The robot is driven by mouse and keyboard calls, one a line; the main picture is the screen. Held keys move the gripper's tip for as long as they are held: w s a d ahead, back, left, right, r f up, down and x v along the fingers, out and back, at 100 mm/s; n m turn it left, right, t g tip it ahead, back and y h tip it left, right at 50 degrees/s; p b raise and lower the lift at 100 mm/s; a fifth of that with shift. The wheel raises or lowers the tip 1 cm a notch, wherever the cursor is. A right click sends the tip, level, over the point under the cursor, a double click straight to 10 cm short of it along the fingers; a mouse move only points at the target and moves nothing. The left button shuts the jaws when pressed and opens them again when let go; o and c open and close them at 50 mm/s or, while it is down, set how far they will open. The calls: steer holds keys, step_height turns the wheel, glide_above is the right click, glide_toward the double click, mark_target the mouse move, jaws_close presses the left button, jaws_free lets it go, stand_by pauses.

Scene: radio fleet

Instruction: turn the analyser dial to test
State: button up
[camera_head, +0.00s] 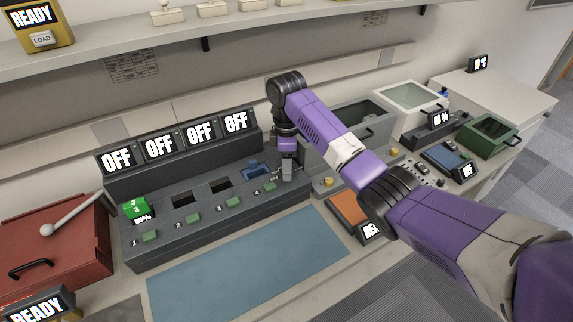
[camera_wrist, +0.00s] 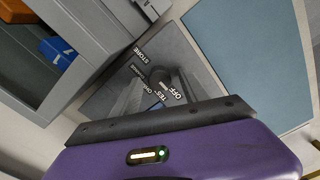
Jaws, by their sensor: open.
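The analyser dial (camera_wrist: 163,80) is a small dark knob on a grey panel in the wrist view. Labels around it read STORE, OFF and what looks like TEST, plus one small label I cannot read surely. My gripper (camera_wrist: 158,92) is open, its fingers reaching down around the dial; I cannot tell whether they touch it. Which label the dial points to is unclear. In the head view my gripper (camera_head: 287,172) is at the right end of the dark charger bank (camera_head: 190,222) and hides the dial. Several displays (camera_head: 160,145) above the bank read OFF.
A blue mat (camera_head: 245,262) lies in front of the bank. A green battery (camera_head: 135,210) and a blue one (camera_head: 256,168) sit in bank slots. A red box (camera_head: 55,245) stands left, a grey bin (camera_head: 365,128) right. A shelf (camera_head: 215,30) runs above.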

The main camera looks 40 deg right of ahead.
jaws_close()
steer(key=shift+r+m+p, duration=0.1)
steer(key=shift+m+p, duration=0.2)
steer(key=shift+p, duration=0.15)
steer(key=shift+m+p, duration=0.6)
steer(key=shift+r+m+p, duration=0.1)
steer(key=shift+m+p, duration=0.95)
steer(key=shift+m, duration=0.15)
steer(key=shift+m+p, duration=1.3)
steer(key=shift+m, duration=1)
steer(key=shift+f, duration=0.2)
